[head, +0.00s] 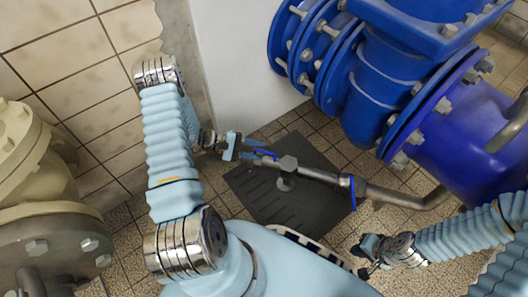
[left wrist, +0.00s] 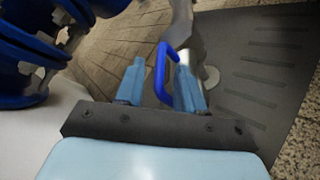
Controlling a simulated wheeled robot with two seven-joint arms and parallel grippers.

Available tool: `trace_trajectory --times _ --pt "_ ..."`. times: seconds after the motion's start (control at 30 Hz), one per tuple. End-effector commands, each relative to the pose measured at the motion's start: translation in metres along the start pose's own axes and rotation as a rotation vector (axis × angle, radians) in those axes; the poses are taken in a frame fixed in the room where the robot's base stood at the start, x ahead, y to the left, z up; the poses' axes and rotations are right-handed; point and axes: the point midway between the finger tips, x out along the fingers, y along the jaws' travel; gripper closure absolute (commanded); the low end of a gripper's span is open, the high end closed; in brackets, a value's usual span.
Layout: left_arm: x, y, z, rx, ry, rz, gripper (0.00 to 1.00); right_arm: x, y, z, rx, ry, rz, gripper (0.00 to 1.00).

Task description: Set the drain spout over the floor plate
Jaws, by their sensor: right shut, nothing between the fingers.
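My left gripper (head: 252,147) is at the handle. In the left wrist view its fingers (left wrist: 158,85) are apart, with one side of the loop between them, nearer the right finger; I cannot tell whether it touches. My right gripper (head: 366,257) is shut and empty, right of the plate.
Large blue flanged pipes (head: 395,85) stand at the upper right, close behind the spout. A white block (head: 240,60) stands behind my left gripper. A beige flanged fitting (head: 35,190) is at the left.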

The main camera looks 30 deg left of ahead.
Motion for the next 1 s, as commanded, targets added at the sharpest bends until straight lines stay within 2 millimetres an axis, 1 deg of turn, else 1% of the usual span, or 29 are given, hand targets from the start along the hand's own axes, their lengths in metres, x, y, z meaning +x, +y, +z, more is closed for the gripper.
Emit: trace_trajectory --times 0.03,0.1,0.2,0.3,0.53,0.57,0.7,0.8,1.0 --pt "0.01 0.0 0.0 0.0 -0.003 0.0 0.62 0.002 0.001 0.0 0.0 0.0 0.0 1.0" --pt "0.019 0.0 0.0 0.0 -0.003 0.0 0.62 0.002 0.001 0.0 0.0 0.0 0.0 1.0" --pt "0.028 0.0 0.0 0.0 -0.002 -0.001 0.62 0.003 0.001 0.0 0.0 0.001 0.0 1.0" --pt "0.032 0.0 0.0 -0.001 -0.001 0.0 0.62 0.003 0.001 0.0 0.0 0.001 0.0 1.0" --pt "0.032 0.0 0.0 -0.001 0.0 0.0 0.62 0.003 0.001 0.0 0.0 0.001 0.0 1.0" --pt "0.032 0.0 0.0 0.0 0.0 0.0 0.65 0.003 0.001 0.0 0.0 0.001 0.0 1.0" --pt "0.032 0.0 0.0 0.0 0.0 0.0 0.87 0.003 0.001 0.0 0.0 0.001 0.0 1.0" --pt "0.032 0.0 0.0 0.0 0.0 0.0 1.0 0.003 0.001 0.0 0.0 0.001 0.0 1.0" --pt "0.032 0.001 0.0 0.001 0.0 0.001 1.0 0.003 0.001 0.0 0.0 0.001 0.0 1.0"
